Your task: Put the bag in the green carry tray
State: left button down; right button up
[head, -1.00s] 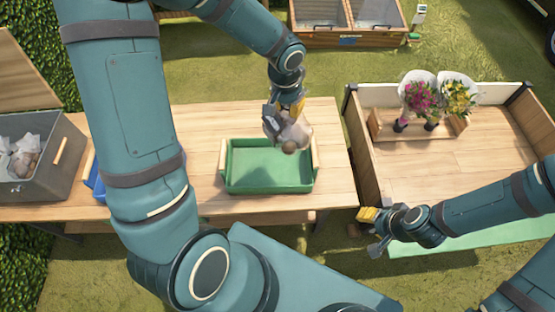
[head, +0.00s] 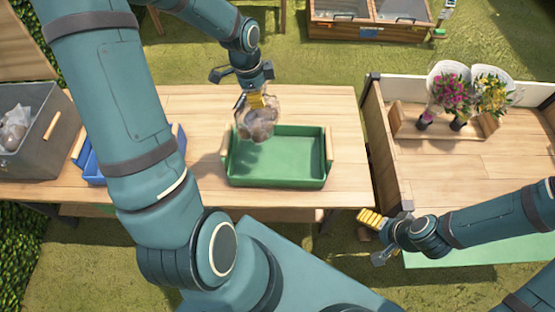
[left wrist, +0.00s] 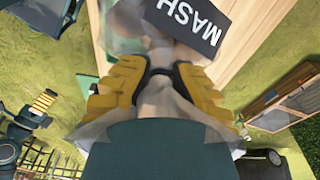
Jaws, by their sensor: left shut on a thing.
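The green carry tray (head: 290,158) sits empty on the wooden table. My left gripper (head: 257,100) is shut on the clear bag (head: 258,122), which has brownish contents. The bag hangs over the tray's back left corner and hides part of the rim there. In the left wrist view, the yellow fingers (left wrist: 158,80) pinch the bag's gathered top, and the bag's dark label (left wrist: 188,25) reads "MASH". My right gripper (head: 372,235) is at the lower right, in front of the cart and away from the tray; its opening is not clear.
A blue tray (head: 92,168) stands left of the green tray, partly behind my left arm. A grey bin (head: 55,130) with another bag is at the far left. A wooden cart (head: 500,160) with two bouquets (head: 452,92) stands on the right.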

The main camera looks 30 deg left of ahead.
pick_arm(q)
jog(key=d+f+m+b, duration=0.2)
jog(key=d+f, duration=0.1)
jog(key=f, duration=0.5)
jog(key=w+d+f+m+b, duration=0.1)
jog(key=d+f+m, duration=0.1)
jog(key=f, duration=0.6)
jog(key=shift+d+m+g+b, duration=0.3)
jog(key=shift+d+m+b, duration=0.1)
jog(key=shift+m, duration=0.4)
jog(key=shift+f, duration=0.15)
jog(key=c, duration=1.3)
grip_release()
jog(key=shift+f, duration=0.15)
jog(key=shift+o, duration=1.3)
jog(key=shift+r, duration=0.2)
